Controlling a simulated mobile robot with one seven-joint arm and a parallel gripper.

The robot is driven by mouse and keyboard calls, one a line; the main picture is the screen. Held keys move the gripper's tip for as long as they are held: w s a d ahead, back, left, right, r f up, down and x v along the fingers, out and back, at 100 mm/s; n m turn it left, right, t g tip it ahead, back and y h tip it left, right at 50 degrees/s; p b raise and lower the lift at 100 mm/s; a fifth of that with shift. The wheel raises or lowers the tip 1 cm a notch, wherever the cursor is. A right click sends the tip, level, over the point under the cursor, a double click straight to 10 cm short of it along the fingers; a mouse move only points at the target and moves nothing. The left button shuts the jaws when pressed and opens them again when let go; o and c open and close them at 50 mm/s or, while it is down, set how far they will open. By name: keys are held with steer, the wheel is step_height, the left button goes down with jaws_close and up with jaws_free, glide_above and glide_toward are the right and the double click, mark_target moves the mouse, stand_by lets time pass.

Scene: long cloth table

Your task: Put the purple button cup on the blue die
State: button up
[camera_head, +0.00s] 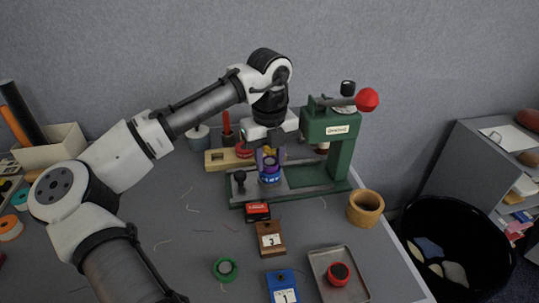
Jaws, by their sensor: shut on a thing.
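My gripper (268,153) points down in front of the green press, shut on the purple button cup (268,164). The cup is small and partly hidden by the fingers. The blue die (270,178) is directly below it on the metal slide plate of the press. The cup looks very close to the die's top; I cannot tell whether they touch.
The green press (340,142) with a red ball handle (367,99) stands just right of my gripper. A black knob (239,178) is left of the die. In front are a wooden cup (366,208), a tray (318,262) with a red cup (338,273), and a green cup (225,269).

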mark_target(270, 163)
steer(key=o, duration=1)
steer(key=shift+s+d+f, duration=0.1)
steer(key=shift+s+f, duration=0.1)
steer(key=shift+f, duration=0.4)
steer(key=shift+r, duration=0.1)
steer(key=r, duration=1.3)
steer(key=shift+w+r+p, duration=0.15)
steer(key=shift+w+p, duration=0.05)
steer(key=shift+p, duration=0.15)
